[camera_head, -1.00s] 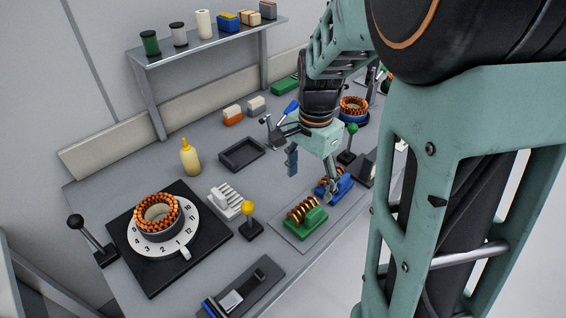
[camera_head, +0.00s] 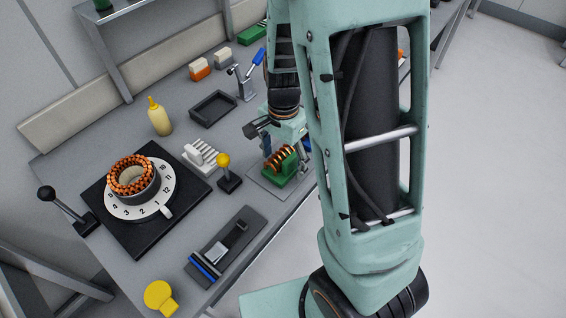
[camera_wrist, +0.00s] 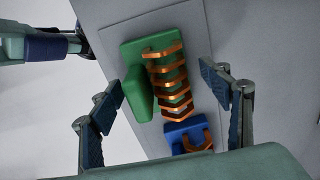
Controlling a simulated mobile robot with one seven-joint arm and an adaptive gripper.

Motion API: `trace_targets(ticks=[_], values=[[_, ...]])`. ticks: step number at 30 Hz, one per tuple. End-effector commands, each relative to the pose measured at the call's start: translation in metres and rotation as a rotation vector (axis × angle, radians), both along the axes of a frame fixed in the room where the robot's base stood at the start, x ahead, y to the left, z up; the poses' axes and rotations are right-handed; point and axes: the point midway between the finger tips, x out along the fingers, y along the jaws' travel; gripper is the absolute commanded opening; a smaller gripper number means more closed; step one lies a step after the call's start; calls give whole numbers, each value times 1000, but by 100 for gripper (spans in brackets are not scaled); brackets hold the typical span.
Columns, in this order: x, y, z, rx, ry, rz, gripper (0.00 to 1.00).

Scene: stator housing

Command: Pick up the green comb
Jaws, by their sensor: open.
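The green comb (camera_head: 291,170) stands on a grey plate on the bench, with several copper coils hung along it. In the wrist view the green comb (camera_wrist: 139,93) lies between my open fingers, with its copper coils toward the right finger. My gripper (camera_wrist: 168,104) is open and empty above the plate; I cannot tell its exact height. In the head view my gripper (camera_head: 279,150) is right at the comb and partly hidden by my arm. A blue comb (camera_wrist: 187,135) with copper coils sits just below the green one in the wrist view.
The grey plate (camera_head: 258,181) lies near the bench's front edge. A yellow-knobbed lever (camera_head: 229,180) and a white comb (camera_head: 198,158) stand to the left. A black fixture (camera_head: 227,245) lies nearer the front. A blue-handled lever (camera_head: 247,75) stands behind my gripper.

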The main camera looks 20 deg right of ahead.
Motion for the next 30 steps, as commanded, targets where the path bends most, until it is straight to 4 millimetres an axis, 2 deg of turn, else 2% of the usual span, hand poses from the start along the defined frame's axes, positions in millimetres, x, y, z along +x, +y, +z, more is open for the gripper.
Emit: trace_targets(ticks=[4, 18, 30], values=[[0, 0, 0, 0, 0, 0, 69], [0, 0, 1, 0, 0, 0, 17], [1, -1, 6, 1, -1, 0, 16]])
